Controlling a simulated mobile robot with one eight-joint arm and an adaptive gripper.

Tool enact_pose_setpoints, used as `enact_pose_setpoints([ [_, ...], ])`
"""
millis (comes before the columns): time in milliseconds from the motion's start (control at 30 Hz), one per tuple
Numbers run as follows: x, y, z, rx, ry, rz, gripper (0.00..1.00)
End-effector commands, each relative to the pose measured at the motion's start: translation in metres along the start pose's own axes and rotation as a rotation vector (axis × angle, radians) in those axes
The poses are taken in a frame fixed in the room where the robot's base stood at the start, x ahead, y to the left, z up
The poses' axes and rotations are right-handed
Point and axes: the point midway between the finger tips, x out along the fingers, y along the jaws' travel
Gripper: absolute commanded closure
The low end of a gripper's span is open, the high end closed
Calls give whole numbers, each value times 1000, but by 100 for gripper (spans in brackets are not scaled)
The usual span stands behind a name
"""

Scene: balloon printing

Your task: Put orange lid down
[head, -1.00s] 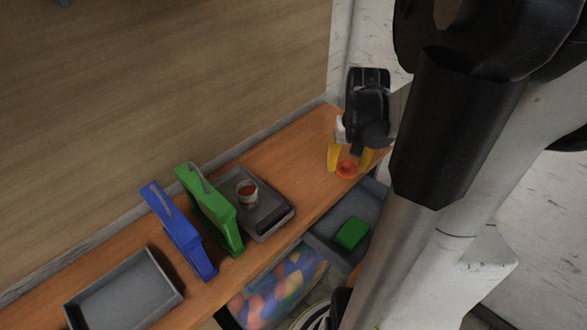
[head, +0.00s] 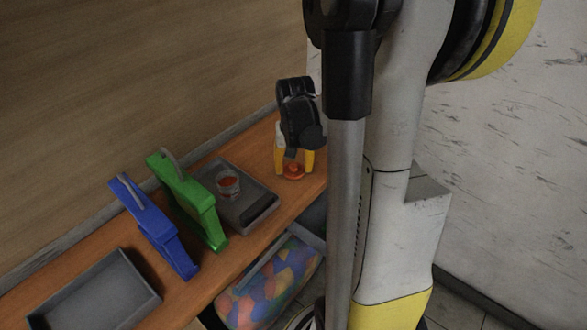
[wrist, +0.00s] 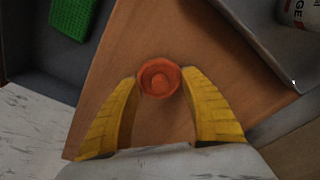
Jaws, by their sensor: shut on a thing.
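The orange lid (wrist: 160,78) is round with a raised ring and a knob in its middle. In the wrist view it sits between the yellow fingertips of my gripper (wrist: 160,84), which is shut on it. In the head view the lid (head: 293,171) shows between the yellow fingers of my gripper (head: 294,168), low over the right end of the wooden shelf (head: 255,165). I cannot tell whether the lid touches the wood.
A grey tray (head: 262,211) holding a cup (head: 228,184) with orange contents is left of my gripper. Green (head: 190,200) and blue (head: 153,228) upright devices and an empty grey tray (head: 95,298) are farther left. A green block (wrist: 72,18) lies in a grey bin below the shelf edge.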

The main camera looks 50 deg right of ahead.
Motion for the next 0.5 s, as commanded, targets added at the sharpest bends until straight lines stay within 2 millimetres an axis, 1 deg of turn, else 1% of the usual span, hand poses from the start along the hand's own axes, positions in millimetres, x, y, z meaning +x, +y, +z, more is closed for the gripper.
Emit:
enact_pose_setpoints([
  [100, 0, 0, 0, 0, 0, 0, 56],
  [200, 3, 0, 0, 0, 0, 0, 56],
  [233, 3, 0, 0, 0, 0, 0, 40],
  [267, 2, 0, 0, 0, 0, 0, 31],
  [300, 2, 0, 0, 0, 0, 0, 26],
  [500, 2, 0, 0, 0, 0, 0, 26],
])
